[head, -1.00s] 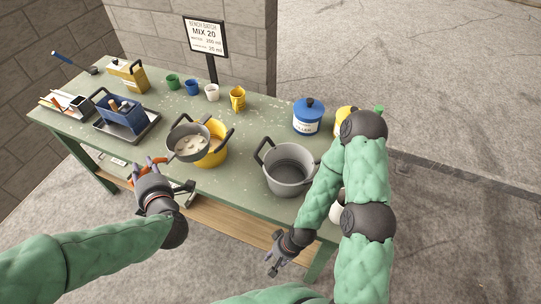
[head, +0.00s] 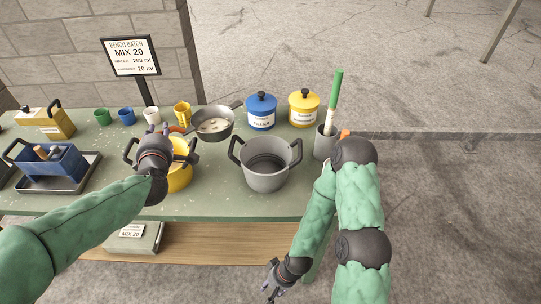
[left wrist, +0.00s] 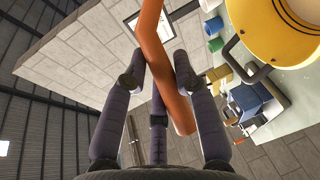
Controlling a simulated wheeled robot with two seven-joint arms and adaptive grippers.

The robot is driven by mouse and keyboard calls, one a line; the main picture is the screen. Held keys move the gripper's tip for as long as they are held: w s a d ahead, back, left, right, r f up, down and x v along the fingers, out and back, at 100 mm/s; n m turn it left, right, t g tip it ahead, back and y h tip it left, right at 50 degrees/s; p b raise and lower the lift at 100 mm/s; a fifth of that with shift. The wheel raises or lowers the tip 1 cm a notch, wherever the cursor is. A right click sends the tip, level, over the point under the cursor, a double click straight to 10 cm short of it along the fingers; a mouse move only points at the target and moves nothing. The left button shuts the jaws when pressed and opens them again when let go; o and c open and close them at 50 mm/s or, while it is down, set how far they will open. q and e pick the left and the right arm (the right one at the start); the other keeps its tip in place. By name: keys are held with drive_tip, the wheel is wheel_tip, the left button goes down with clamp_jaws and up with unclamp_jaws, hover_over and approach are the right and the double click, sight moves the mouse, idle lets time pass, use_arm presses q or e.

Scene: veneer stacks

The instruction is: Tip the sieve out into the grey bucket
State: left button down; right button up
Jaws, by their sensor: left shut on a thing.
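The dark grey sieve (head: 213,124) holds pale lumps and is roughly level, above the back of the bench to the right of the yellow bucket. My left gripper (head: 158,132) is shut on its orange handle (head: 177,129). The handle also shows between the fingers in the left wrist view (left wrist: 158,65). The grey bucket (head: 265,178) stands upright on the bench, right of the yellow bucket (head: 180,178), and its visible inside looks empty. The sieve is behind and left of the grey bucket, apart from it. My right gripper (head: 273,287) is low in front of the bench, empty, its fingers apart.
A blue tub (head: 261,112) and a yellow tub (head: 303,107) stand behind the grey bucket. A grey pot (head: 325,142) with a green-handled tool is to its right. Small cups (head: 127,116) and a blue caddy (head: 54,167) on a tray are left.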

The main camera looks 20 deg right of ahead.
use_arm(q)
drive_tip(key=shift+w+d+r, duration=0.15)
drive_tip(key=shift+d, duration=0.05)
drive_tip(key=s+d+r+m+t+p, duration=0.2)
drive_tip(key=s+d+r+m, duration=0.1)
drive_tip(key=d, duration=0.2)
drive_tip(key=shift+s+d+r, duration=0.15)
drive_tip(key=shift+s+r, duration=0.05)
drive_tip(key=shift+s, duration=0.1)
idle(0.4)
drive_tip(key=shift+s+d+r+m+t, duration=0.15)
drive_tip(key=shift+s+d+m+t, duration=0.5)
drive_tip(key=shift+d, duration=0.3)
drive_tip(key=shift+s+d, duration=0.1)
